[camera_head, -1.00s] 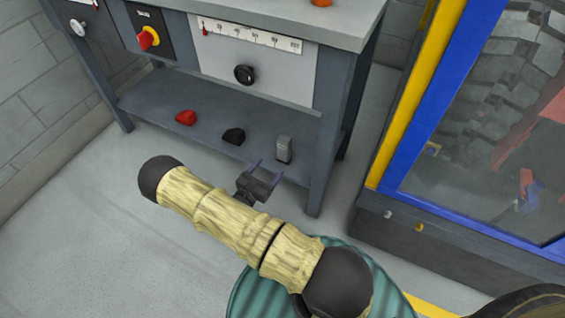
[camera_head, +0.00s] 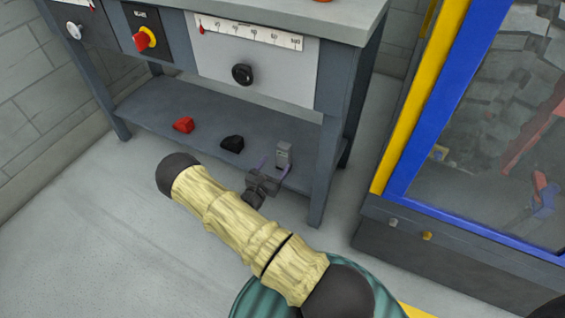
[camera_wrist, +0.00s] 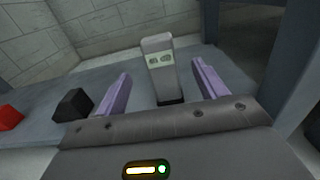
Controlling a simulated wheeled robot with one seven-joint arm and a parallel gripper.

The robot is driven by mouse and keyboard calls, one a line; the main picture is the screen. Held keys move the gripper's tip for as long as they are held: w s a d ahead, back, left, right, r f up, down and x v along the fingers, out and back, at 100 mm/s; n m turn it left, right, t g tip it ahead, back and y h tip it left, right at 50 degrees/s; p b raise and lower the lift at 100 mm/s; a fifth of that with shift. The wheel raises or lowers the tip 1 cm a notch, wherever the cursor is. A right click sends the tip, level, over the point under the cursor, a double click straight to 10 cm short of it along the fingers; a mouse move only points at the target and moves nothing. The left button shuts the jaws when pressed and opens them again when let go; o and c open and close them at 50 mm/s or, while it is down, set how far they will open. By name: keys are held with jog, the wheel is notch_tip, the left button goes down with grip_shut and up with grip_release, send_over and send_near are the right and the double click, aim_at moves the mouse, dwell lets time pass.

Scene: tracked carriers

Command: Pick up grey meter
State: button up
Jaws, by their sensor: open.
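The grey meter (camera_head: 284,154) stands upright on the lower shelf of the workbench, near its right end. In the wrist view the meter (camera_wrist: 159,66) stands between and just beyond my two purple fingers, with its base partly hidden behind the gripper body. My gripper (camera_head: 275,162) is open and level with the shelf's front edge, its fingers pointing at the meter. In the wrist view the gripper (camera_wrist: 160,88) shows a gap on both sides of the meter, and neither finger appears to touch it.
A black block (camera_head: 232,144) and a red block (camera_head: 184,125) lie on the shelf (camera_head: 205,110) to the left of the meter. A bench leg (camera_head: 320,190) stands close on the right. A blue and yellow framed cabinet (camera_head: 395,150) is farther right.

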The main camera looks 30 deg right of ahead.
aim_at(282, 154)
jog(key=b+x, duration=0.2)
jog(key=x, duration=0.2)
jog(key=shift+w+d+f, duration=0.15)
jog(key=shift+w+d, duration=0.2)
jog(key=shift+d, duration=0.05)
jog(key=shift+w+d+f+b, duration=0.1)
jog(key=shift+w+d+b, duration=0.2)
jog(key=shift+b, duration=0.3)
jog(key=b+x, duration=0.3)
jog(key=shift+w+d+f, duration=0.1)
jog(key=shift+w+d, duration=0.05)
jog(key=shift+d, duration=0.2)
jog(key=shift+w+d, duration=0.15)
jog(key=shift+d, duration=0.05)
